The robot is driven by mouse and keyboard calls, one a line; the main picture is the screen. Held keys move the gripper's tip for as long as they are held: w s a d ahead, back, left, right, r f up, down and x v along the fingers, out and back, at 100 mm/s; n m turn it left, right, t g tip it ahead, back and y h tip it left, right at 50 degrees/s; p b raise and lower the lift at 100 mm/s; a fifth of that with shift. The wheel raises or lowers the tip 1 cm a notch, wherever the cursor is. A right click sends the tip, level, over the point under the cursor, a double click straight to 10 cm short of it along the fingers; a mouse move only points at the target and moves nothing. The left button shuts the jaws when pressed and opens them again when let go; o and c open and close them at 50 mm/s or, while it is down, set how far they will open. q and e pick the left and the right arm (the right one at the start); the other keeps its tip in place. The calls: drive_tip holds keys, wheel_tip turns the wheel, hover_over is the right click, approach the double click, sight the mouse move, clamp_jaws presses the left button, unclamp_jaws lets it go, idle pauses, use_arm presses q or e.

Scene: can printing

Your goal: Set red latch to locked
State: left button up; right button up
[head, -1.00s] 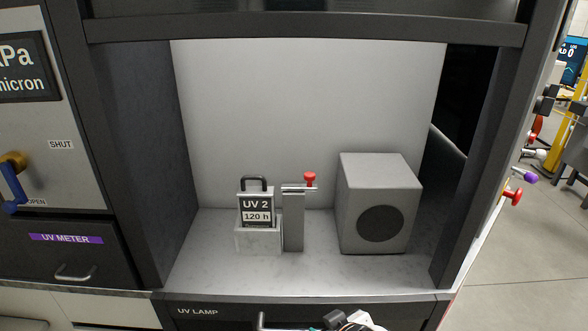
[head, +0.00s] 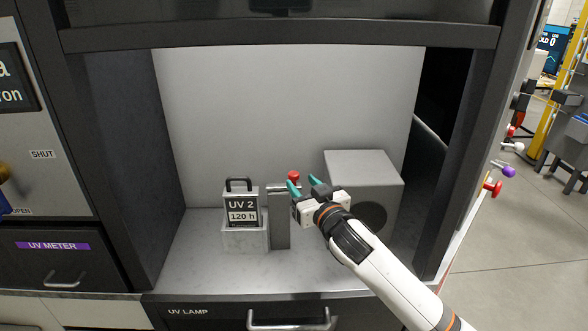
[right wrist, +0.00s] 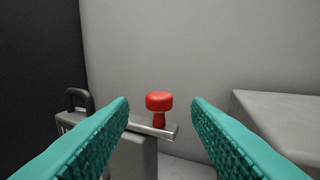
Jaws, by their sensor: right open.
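The red latch knob (head: 293,176) stands upright on a metal bar at the top of a grey post (head: 280,222) inside the cabinet bay. In the right wrist view the red knob (right wrist: 159,108) shows between the two teal fingers, beyond their tips, on the end of the flat metal bar (right wrist: 150,127). My right gripper (head: 303,184) is open and empty, close to the knob. The wrist view does not show contact with the knob. My left gripper is not in view.
A grey box (head: 362,166) with a dark round face stands right, partly behind my arm. The UV LAMP drawer handle (head: 288,321) is below.

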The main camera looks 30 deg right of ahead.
sight(296, 177)
drive_tip(key=shift+w+d+p, duration=0.2)
drive_tip(key=shift+w+p, duration=0.2)
drive_tip(key=shift+w, duration=1)
drive_tip(key=shift+w+d+p, duration=0.2)
drive_tip(key=shift+w+p, duration=0.15)
drive_tip(key=shift+w, duration=1)
